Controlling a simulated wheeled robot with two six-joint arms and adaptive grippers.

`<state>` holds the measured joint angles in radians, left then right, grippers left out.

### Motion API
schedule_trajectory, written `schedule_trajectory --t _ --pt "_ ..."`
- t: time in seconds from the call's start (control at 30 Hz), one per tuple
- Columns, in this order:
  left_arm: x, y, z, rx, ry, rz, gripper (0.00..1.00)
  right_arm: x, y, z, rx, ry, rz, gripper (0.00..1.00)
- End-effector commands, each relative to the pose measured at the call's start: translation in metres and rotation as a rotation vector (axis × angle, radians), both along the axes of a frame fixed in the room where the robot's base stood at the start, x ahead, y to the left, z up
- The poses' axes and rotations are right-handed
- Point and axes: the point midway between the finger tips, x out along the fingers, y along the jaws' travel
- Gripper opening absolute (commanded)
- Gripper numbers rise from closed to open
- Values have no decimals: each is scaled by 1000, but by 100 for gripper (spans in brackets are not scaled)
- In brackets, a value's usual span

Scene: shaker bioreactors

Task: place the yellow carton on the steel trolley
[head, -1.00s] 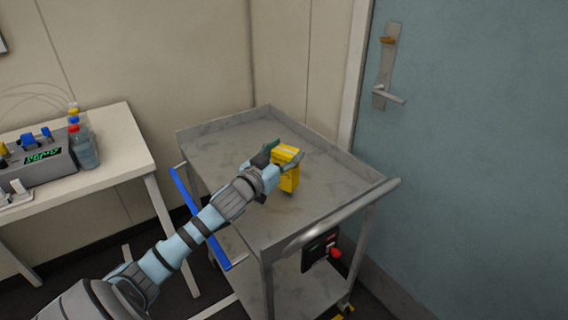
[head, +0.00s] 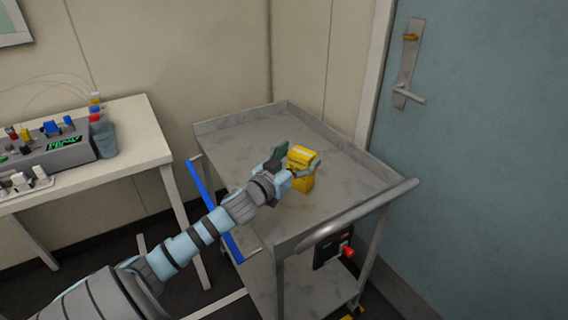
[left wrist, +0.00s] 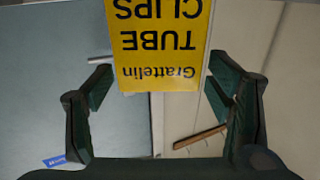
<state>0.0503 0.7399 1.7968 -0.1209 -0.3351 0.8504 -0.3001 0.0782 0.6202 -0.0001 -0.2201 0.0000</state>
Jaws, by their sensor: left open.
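The yellow carton (head: 303,158) stands upright on the top shelf of the steel trolley (head: 345,185), near its middle. In the left wrist view the carton (left wrist: 158,45) shows upside-down black lettering, with "TUBE CLIPS" on it. My left gripper (head: 305,164) is open beside the carton, a finger to either side of it. In the left wrist view the fingers of the gripper (left wrist: 159,86) are spread, with a clear gap between each finger and the carton. The carton's lower left part is partly hidden by the gripper in the head view. My right gripper is out of view.
The trolley has a raised rim and a push handle (head: 360,210) at the near right. A blue door (head: 480,150) stands to the right. A white table (head: 135,135) at the left holds a device (head: 50,150) and bottles (head: 102,135). Bare shelf surrounds the carton.

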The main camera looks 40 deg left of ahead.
Motion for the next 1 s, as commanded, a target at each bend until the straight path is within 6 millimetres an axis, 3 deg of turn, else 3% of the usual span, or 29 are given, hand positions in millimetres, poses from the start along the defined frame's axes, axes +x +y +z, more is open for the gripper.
schedule_trajectory --t 0.23,0.5,1.0 --pt "-49 -8 -1 10 3 -9 74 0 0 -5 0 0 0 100" --pt "-98 -11 2 3 5 -2 74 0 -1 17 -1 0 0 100" --pt "-105 -11 1 -2 -2 -2 74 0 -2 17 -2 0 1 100"
